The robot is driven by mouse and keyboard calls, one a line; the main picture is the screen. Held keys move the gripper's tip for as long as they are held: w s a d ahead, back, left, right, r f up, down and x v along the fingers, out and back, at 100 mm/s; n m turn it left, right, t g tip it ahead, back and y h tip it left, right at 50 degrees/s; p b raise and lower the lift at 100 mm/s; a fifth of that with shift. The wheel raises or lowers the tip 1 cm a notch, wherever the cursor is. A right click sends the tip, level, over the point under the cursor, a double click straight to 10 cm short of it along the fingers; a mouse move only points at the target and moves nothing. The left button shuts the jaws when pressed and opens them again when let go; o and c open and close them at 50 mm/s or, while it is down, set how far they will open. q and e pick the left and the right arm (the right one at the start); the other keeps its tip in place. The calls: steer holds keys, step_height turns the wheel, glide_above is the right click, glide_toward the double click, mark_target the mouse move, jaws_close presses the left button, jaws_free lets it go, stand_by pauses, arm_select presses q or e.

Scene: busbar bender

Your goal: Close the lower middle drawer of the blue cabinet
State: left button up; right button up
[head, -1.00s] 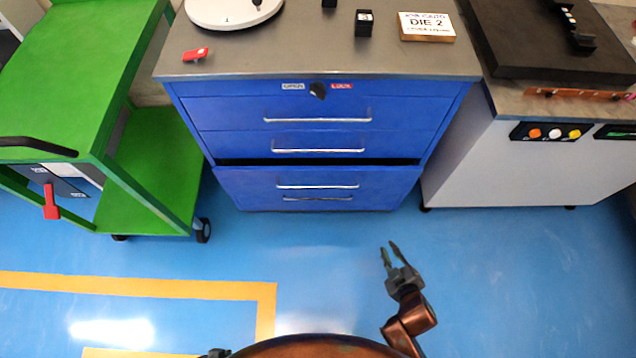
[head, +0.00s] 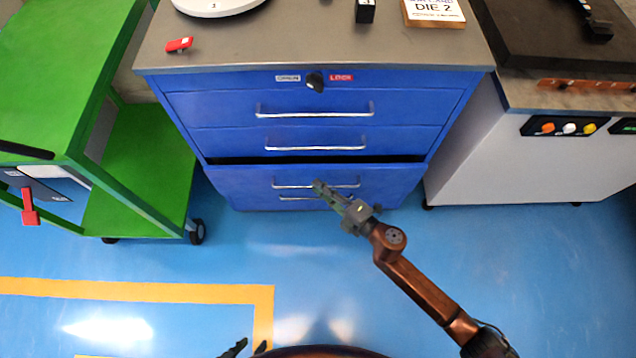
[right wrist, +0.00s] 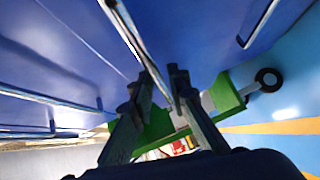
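The blue cabinet (head: 190,80) stands ahead, its drawers stacked with silver bar handles. The lower middle drawer (head: 235,180) sticks out a little, with a dark gap above its front. Its handle (head: 345,182) is partly hidden by my right gripper (head: 318,184), whose fingers overlap the handle in the head view. In the right wrist view my right gripper (right wrist: 160,78) has its fingers apart, with a handle bar (right wrist: 130,35) running down toward the space between them; I cannot tell whether they touch it. My left gripper (head: 250,348) shows only its separated tips at the bottom edge.
A green cart (head: 150,185) stands left of the cabinet, and a grey-white machine (head: 500,150) stands right. The cabinet top (head: 300,40) holds a red part (head: 179,45) and a DIE 2 box (head: 433,12). The blue floor in front is clear.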

steer(key=shift+w+a, duration=0.5)
steer(key=shift+a, duration=0.05)
steer(key=shift+c, duration=0.5)
jaws_close()
